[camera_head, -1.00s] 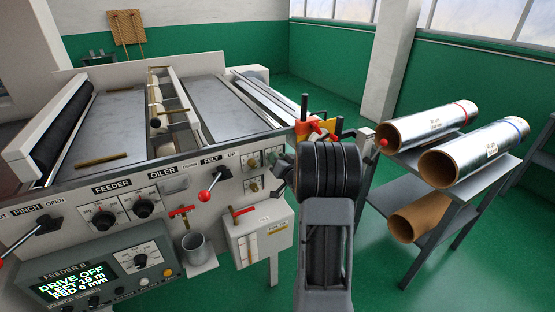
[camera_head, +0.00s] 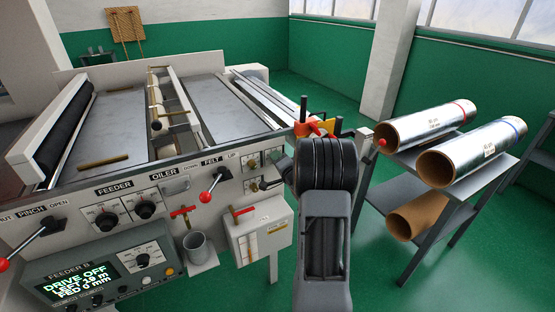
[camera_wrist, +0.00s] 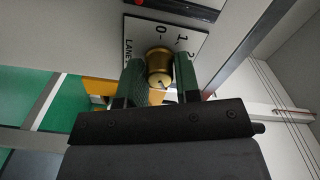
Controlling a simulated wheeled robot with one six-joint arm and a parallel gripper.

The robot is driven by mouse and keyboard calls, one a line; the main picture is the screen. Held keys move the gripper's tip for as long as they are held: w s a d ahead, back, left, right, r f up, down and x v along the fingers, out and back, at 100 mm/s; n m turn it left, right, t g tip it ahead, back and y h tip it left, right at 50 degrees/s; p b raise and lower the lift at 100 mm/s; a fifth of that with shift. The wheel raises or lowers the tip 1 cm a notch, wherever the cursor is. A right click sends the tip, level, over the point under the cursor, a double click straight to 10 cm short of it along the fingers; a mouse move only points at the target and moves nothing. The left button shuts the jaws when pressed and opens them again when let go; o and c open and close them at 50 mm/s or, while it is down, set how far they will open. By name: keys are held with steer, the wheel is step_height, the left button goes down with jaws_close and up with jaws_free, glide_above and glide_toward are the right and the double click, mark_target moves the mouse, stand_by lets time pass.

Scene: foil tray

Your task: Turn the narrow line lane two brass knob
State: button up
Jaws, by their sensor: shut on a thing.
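A brass knob (camera_wrist: 159,62) sits on a white plate (camera_wrist: 188,42) marked "LANE", with 0, 1 and part of a 2 visible; the lane number is hidden. My gripper (camera_wrist: 159,77) has its two green-faced fingers on either side of this knob and is shut on it. In the head view the gripper reaches the right end of the machine's front panel, at the lower of two small lane plates. The upper lane plate (camera_head: 252,160) is clear of the gripper. My wrist hides part of that panel end.
The red-handled felt lever (camera_head: 207,194) and a white box with a red handle (camera_head: 258,230) are close by on the left and below. A grey cup (camera_head: 196,247) hangs lower left. A rack with foil rolls (camera_head: 440,126) stands right, with open floor between.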

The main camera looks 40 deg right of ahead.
steer(key=shift+m, duration=0.3)
stand_by(0.4)
steer(key=o, duration=0.9)
steer(key=s+a+b, duration=0.1)
steer(key=s+a, duration=0.1)
steer(key=s, duration=1.1)
steer(key=shift+s, duration=0.4)
steer(key=shift+d, duration=0.1)
